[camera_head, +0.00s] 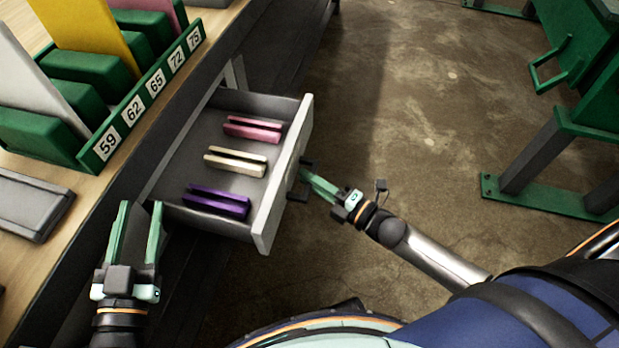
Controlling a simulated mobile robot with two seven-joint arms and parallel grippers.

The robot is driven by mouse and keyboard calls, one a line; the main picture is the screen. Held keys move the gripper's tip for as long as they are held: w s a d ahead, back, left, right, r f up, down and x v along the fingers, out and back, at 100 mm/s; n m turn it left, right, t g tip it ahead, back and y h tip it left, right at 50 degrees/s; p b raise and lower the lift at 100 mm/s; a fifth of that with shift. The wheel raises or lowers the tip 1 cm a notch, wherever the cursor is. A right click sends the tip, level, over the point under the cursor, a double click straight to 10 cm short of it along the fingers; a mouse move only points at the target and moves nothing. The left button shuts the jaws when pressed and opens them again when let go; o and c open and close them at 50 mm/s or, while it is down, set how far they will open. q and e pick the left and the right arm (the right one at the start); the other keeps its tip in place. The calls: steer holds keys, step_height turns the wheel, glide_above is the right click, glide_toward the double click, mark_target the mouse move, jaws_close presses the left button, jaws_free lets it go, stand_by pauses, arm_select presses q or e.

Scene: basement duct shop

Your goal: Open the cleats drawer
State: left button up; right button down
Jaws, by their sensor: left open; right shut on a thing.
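The cleats drawer (284,180) is pulled out from under the workbench, with its inside in plain view. Three cleats lie apart in it: a pink one (253,130), a cream one (235,162) and a purple one (216,202). A dark handle (299,181) is on the drawer's front. My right gripper (308,178) is shut on this handle, reaching it from the right; its fingertips are partly hidden there. My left gripper (140,212) is open and empty, pointing away from me beside the bench edge, left of the drawer's near corner.
The wooden workbench (85,215) carries a green rack (110,145) labelled 59, 62, 65, 72 and 75, holding coloured panels. A grey tray (30,203) lies on the bench at left. Green machinery (585,75) stands at right. The concrete floor (420,120) between is clear.

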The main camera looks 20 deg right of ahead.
steer(key=c, duration=0.8)
jaws_free()
steer(key=shift+c, duration=0.2)
steer(key=shift+s+d, duration=0.15)
steer(key=shift+s, duration=0.1)
arm_select(q)
step_height(320, 180, down, 10)
steer(key=s+n+g+y+p, duration=0.1)
steer(key=s+g, duration=0.1)
steer(key=g, duration=0.2)
steer(key=shift+a+f+n+g+y+p, duration=0.15)
steer(key=shift+n+g+y+p, duration=0.15)
steer(key=shift+p, duration=0.1)
arm_select(e)
steer(key=v, duration=1.2)
